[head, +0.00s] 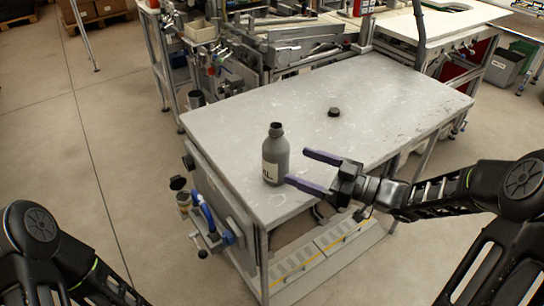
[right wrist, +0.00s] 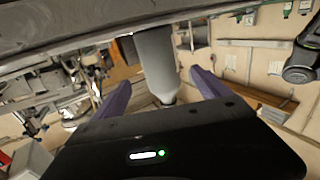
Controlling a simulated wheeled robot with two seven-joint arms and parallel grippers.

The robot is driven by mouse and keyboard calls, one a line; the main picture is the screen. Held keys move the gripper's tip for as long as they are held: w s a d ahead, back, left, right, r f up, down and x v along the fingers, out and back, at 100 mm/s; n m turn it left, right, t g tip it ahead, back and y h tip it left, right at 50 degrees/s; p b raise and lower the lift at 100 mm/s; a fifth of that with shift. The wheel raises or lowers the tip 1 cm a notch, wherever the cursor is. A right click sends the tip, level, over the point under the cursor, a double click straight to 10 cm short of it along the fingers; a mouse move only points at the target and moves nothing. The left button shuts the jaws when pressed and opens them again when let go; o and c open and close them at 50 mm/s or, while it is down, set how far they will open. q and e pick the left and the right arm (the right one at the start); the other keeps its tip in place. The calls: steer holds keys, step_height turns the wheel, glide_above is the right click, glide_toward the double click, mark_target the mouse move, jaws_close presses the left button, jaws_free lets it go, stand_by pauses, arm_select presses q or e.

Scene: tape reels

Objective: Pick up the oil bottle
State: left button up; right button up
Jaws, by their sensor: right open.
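The oil bottle (head: 276,155) is grey with a white label and a dark neck. It stands upright near the front left corner of the grey table (head: 350,110) in the head view. My right gripper (head: 296,166) is open, with its purple fingers pointing left at the bottle from its right side. In the right wrist view the bottle (right wrist: 155,62) shows upside down, beyond and between the two spread fingers (right wrist: 160,85). The bottle is not gripped. My left arm shows at the lower left of the head view, but its gripper is out of the picture.
A small black cap (head: 334,112) lies farther back on the table. The rest of the tabletop is mostly clear. Workbenches with tools and machinery (head: 270,45) stand behind it. A blue-handled clamp (head: 207,215) sticks out at the table's left side.

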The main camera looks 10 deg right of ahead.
mark_target(276, 157)
steer(key=shift+x, duration=1.4)
steer(key=shift+a, duration=0.1)
steer(key=x, duration=0.5)
steer(key=shift+f, duration=0.15)
steer(key=shift+c, duration=0.6)
jaws_close()
steer(key=shift+p, duration=0.3)
